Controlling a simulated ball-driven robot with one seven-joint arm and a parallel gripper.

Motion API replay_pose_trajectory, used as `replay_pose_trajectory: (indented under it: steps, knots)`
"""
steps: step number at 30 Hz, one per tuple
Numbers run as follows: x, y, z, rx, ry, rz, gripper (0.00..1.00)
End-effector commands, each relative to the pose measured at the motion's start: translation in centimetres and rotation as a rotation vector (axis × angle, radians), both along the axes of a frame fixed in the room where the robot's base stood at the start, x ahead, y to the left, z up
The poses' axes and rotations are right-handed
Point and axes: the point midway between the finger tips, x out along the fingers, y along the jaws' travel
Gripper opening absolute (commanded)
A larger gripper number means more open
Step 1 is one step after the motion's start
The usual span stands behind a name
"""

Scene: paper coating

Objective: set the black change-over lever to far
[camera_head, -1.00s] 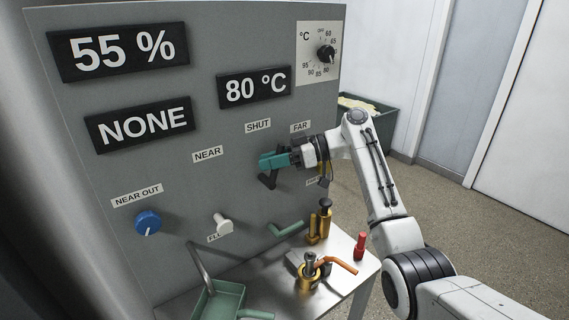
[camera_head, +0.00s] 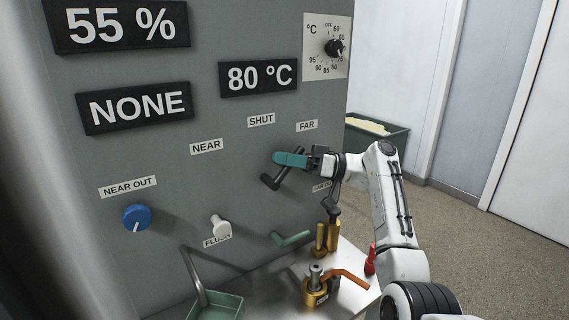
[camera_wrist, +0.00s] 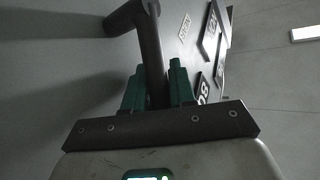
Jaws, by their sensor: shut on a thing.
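The black change-over lever (camera_head: 283,173) is on the grey panel, below the SHUT label (camera_head: 261,120). It slants from lower left up to the right, toward the FAR label (camera_head: 306,126); the NEAR label (camera_head: 207,146) is to its left. My gripper (camera_head: 288,160) has teal fingers and is shut on the lever, partly covering its upper end in the head view. In the wrist view the lever (camera_wrist: 151,55) runs as a dark bar between the two teal fingers of my gripper (camera_wrist: 157,90).
Below stand a brass fitting with an orange handle (camera_head: 347,278), a red-topped item (camera_head: 370,260) and a green lever (camera_head: 292,239). A white knob (camera_head: 220,228) and blue knob (camera_head: 136,217) stick out at left. Open floor lies to the right.

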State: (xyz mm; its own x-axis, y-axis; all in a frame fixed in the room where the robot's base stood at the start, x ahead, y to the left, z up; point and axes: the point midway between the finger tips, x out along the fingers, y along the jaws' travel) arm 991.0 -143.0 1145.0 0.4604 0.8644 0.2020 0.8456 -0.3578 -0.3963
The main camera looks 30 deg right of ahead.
Motion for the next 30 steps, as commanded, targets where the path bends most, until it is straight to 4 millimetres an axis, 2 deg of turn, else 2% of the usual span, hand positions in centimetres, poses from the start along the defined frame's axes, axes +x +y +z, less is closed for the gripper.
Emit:
replay_pose_trajectory:
  steps: [9,10,11,20,25,30]
  knots:
    - [0.0,-0.3,-0.2,0.007,0.006,-0.006,0.0]
    - [0.0,-0.3,-0.2,0.007,0.006,-0.006,0.28]
    - [0.0,-0.3,-0.2,0.007,0.006,-0.006,0.3]
    - [-0.1,-0.5,-0.2,0.004,0.003,-0.004,0.3]
    - [-1.1,-2.3,-0.8,0.005,0.003,-0.007,0.3]
    - [-2.6,-5.3,-1.5,0.005,0.003,-0.009,0.3]
